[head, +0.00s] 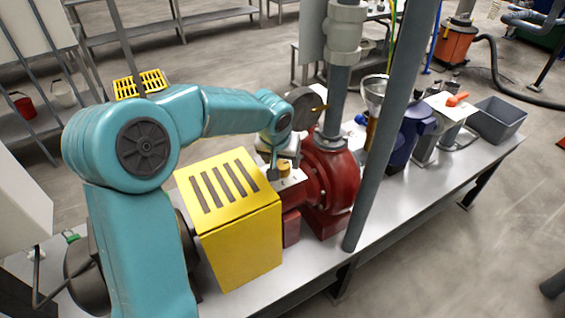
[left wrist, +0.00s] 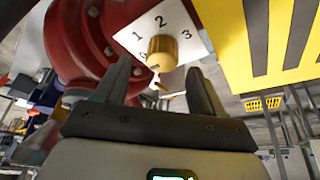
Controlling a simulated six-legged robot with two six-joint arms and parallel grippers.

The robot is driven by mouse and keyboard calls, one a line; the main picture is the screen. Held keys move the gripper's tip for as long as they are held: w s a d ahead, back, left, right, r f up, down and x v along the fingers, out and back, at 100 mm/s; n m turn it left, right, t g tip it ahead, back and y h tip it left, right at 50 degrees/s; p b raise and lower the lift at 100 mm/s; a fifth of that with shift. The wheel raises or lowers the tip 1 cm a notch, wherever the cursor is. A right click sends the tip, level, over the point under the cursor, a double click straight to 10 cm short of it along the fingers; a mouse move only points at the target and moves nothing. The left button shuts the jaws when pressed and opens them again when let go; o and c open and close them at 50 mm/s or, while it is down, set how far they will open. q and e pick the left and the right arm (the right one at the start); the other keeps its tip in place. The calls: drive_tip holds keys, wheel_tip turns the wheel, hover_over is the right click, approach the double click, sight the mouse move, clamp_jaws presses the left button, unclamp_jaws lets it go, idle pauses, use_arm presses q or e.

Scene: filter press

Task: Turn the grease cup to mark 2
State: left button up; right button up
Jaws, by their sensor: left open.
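My right gripper is out of view.
The yellow slotted guard (head: 240,245) stands close beside the cup, with the red pump (head: 335,185) on the other side. A blue unit (head: 408,135) and a grey bin (head: 497,120) stand further right.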

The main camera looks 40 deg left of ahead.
sight(282, 165)
use_arm(q)
drive_tip(key=x, duration=0.2)
drive_tip(key=shift+a+f, duration=0.2)
drive_tip(key=shift+f, duration=0.1)
drive_tip(key=shift+w+f, duration=0.25)
drive_tip(key=shift+f, duration=0.25)
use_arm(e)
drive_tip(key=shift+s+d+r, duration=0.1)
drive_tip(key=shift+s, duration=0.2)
use_arm(q)
drive_tip(key=shift+a, duration=0.1)
drive_tip(key=c, duration=1.1)
drive_tip(key=shift+o, duration=0.2)
drive_tip(key=shift+r, duration=0.1)
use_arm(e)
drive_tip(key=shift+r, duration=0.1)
